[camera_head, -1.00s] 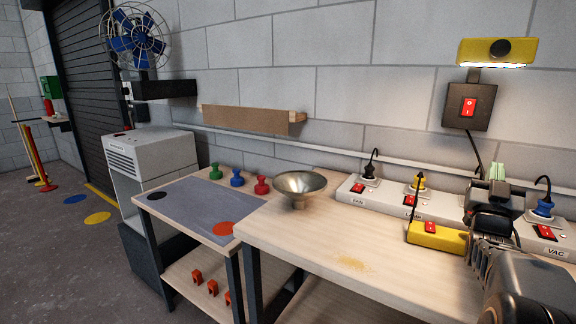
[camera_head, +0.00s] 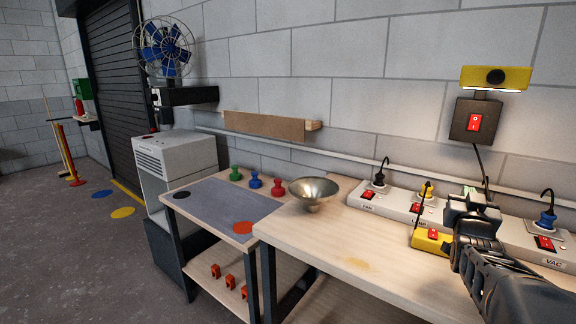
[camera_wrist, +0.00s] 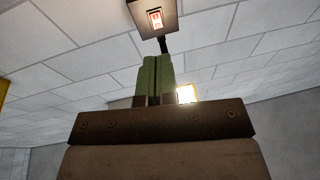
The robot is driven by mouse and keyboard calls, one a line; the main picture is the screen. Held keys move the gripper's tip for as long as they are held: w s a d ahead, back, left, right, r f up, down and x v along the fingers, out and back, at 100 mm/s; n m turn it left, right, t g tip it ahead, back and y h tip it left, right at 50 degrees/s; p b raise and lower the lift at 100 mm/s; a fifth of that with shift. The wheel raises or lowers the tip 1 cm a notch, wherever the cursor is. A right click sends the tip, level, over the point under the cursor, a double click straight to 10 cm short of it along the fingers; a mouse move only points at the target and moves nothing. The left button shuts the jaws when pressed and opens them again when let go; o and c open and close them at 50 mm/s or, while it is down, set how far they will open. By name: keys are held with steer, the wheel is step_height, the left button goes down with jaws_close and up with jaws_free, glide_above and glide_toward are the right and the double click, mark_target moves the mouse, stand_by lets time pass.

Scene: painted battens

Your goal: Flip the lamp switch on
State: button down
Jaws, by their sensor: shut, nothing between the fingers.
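A yellow lamp (camera_head: 495,78) hangs on the wall at the upper right, with a pale bright strip along its underside. Below it a dark switch box (camera_head: 460,125) holds a red rocker switch (camera_head: 474,122), with a cable running down. In the wrist view the red switch (camera_wrist: 155,18) shows at the top, on the same box (camera_wrist: 141,11). My gripper (camera_wrist: 155,67) is shut and empty. Its green fingers point up toward the box, below and apart from it. In the head view my gripper (camera_head: 474,190) is over the bench, lower than the box; its fingertips are hard to make out.
A long power strip (camera_head: 395,203) with red switches and plugs lies along the bench back. A yellow block with a red switch (camera_head: 433,236) is beside my arm. A metal bowl (camera_head: 313,191) and several colored pegs stand left. The front bench top (camera_head: 330,245) is mostly clear.

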steer(key=s+a+f+n+g+y+p, duration=0.2)
steer(key=a+g+y+p, duration=0.15)
steer(key=a, duration=0.45)
steer(key=s+a+f+n+g+y+p, duration=0.1)
steer(key=a+g+y+p, duration=0.1)
steer(key=a+y+p, duration=0.35)
steer(key=s+a+f+n+g+y+p, duration=0.1)
steer(key=s+a+f+n+g+p, duration=0.2)
steer(key=s+a+g, duration=0.5)
steer(key=s+a+f+p, duration=0.1)
steer(key=s+a, duration=0.4)
steer(key=s, duration=0.2)
steer(key=shift+f+g, duration=0.35)
